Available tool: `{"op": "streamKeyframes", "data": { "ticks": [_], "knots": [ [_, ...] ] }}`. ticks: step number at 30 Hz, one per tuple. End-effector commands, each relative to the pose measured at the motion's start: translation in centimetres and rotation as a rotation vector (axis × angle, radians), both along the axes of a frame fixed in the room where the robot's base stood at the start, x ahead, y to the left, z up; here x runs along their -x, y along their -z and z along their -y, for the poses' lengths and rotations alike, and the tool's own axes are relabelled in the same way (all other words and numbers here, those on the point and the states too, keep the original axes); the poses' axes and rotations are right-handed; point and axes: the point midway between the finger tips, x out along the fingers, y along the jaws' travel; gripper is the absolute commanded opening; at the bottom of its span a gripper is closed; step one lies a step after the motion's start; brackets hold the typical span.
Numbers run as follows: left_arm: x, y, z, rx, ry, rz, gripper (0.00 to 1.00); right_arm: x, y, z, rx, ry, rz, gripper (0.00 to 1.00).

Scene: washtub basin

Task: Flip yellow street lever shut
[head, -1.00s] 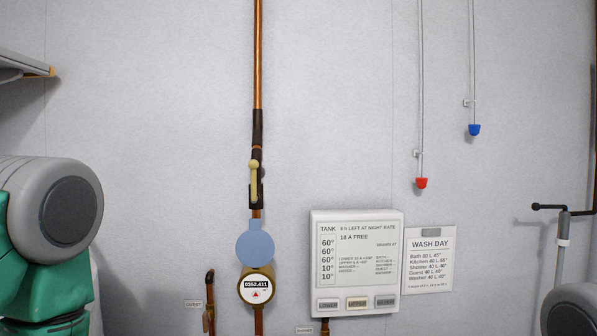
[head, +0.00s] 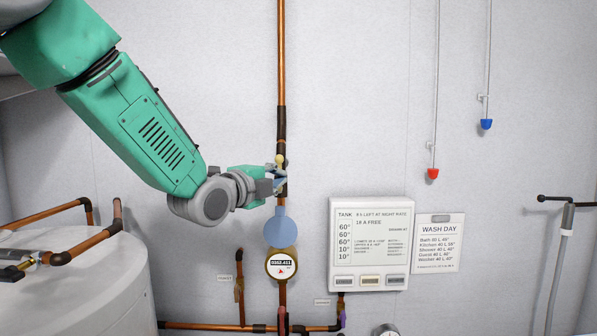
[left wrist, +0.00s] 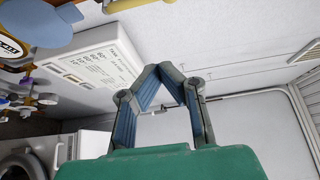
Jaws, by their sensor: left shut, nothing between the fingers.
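The yellow street lever (head: 280,160) is on the dark valve of the vertical copper pipe (head: 282,60). Only its rounded upper end shows clearly in the head view; my left gripper hides the rest. A pale yellow piece (left wrist: 150,4) at the top edge of the left wrist view may be this lever. My left gripper (head: 278,182) is at the valve, in front of the lever's lower part. Whether it touches the lever is hard to tell. In the left wrist view its blue-padded fingers (left wrist: 162,70) come together at the tips with nothing between them. My right gripper is out of view.
Below the valve are a blue disc (head: 280,228) and a round meter (head: 281,265). A tank panel (head: 370,215) and a wash-day notice (head: 438,245) are to the right. A white tank (head: 85,285) with copper pipes stands lower left. Red (head: 433,174) and blue (head: 486,124) pulls hang right.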

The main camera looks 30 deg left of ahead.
Motion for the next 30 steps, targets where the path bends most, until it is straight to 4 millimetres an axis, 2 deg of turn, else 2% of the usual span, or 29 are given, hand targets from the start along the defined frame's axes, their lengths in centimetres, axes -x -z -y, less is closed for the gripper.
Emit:
{"op": "streamKeyframes", "data": {
  "ticks": [7, 11, 25, 27, 30],
  "knots": [
    [0.0, 0.1, 0.1, 0.002, 0.0, -0.001, 0.0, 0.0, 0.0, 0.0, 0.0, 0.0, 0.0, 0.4],
    [-1.0, 0.1, 0.1, 0.004, 0.001, -0.003, 0.0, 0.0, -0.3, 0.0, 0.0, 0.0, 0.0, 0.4],
    [-10.3, -0.1, -0.2, 0.005, 0.0, -0.002, 0.0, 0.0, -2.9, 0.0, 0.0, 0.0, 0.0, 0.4],
    [-9.3, -0.2, -1.6, 0.01, -0.004, -0.001, 0.0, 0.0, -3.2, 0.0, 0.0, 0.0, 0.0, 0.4],
    [-8.8, -0.1, -2.7, 0.009, -0.002, -0.001, 0.0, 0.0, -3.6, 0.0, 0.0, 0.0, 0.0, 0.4]
  ]
}}
